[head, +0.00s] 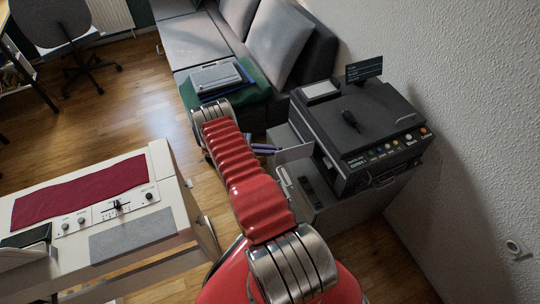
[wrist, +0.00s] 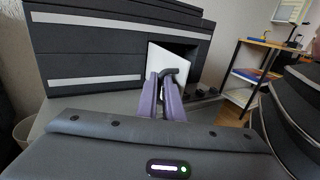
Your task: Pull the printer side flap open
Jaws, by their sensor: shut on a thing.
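The printer (head: 350,125) is a dark box on a grey cabinet, at the right in the head view. A dark hooked handle (wrist: 172,72) sits on the flap. My gripper (wrist: 161,82), with purple fingers, is shut on the handle.
The grey cabinet (head: 325,207) has small dark items on its top beside the printer. A grey sofa (head: 210,45) stands behind my arm. A textured wall (head: 475,140) closes off the right.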

